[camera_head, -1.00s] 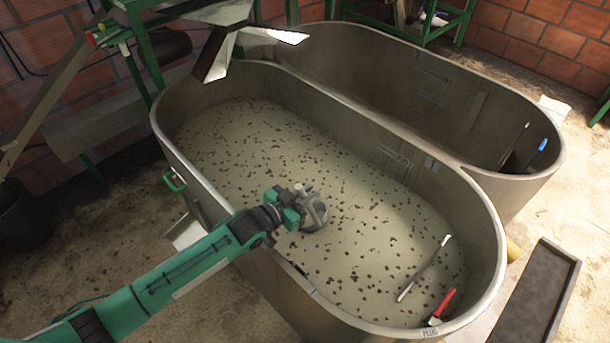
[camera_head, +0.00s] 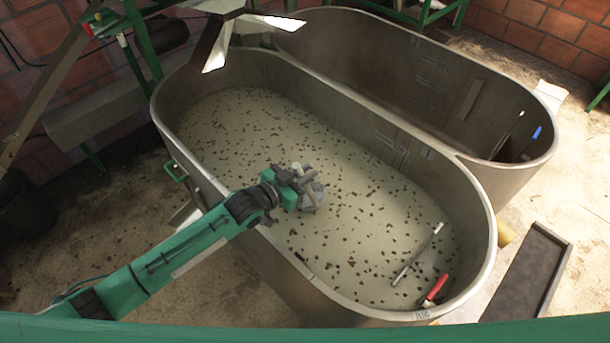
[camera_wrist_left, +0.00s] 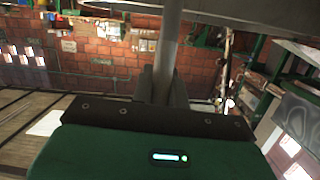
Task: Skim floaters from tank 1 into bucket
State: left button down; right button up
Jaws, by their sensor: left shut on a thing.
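Tank 1 (camera_head: 172,135) is the nearer long metal tank, full of cloudy liquid dotted with many dark brown floaters (camera_head: 372,240). My left gripper (camera_head: 304,187) is over the tank, inside its near wall. It is shut on a grey tool with a rounded end, which looks like the skimmer (camera_head: 316,198). In the left wrist view its grey handle (camera_wrist_left: 172,45) stands upright between the fingers. I cannot tell whether the tool touches the liquid. A dark bucket-like container (camera_head: 22,208) stands on the floor at the far left, partly cut off. My right gripper is not in view.
A second tank (camera_head: 440,85), without visible liquid, stands behind. A red-handled tool (camera_head: 435,288) and a thin rod (camera_head: 416,255) are at tank 1's right end. A dark tray (camera_head: 532,270) lies on the right. A metal spout (camera_head: 225,45) hangs over the back left.

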pick_arm(q)
notch_tip(320, 180, up, 29)
jog(key=p, duration=1.9)
jog(key=shift+w, duration=0.1)
jog(key=s+d+f+m+y+p, duration=0.2)
jog(key=s+d+f+m, duration=0.2)
jog(key=d, duration=0.7)
jog(key=shift+s+f, duration=0.5)
jog(key=shift+s, duration=0.2)
jog(key=shift+a, duration=0.15)
dwell(0.9)
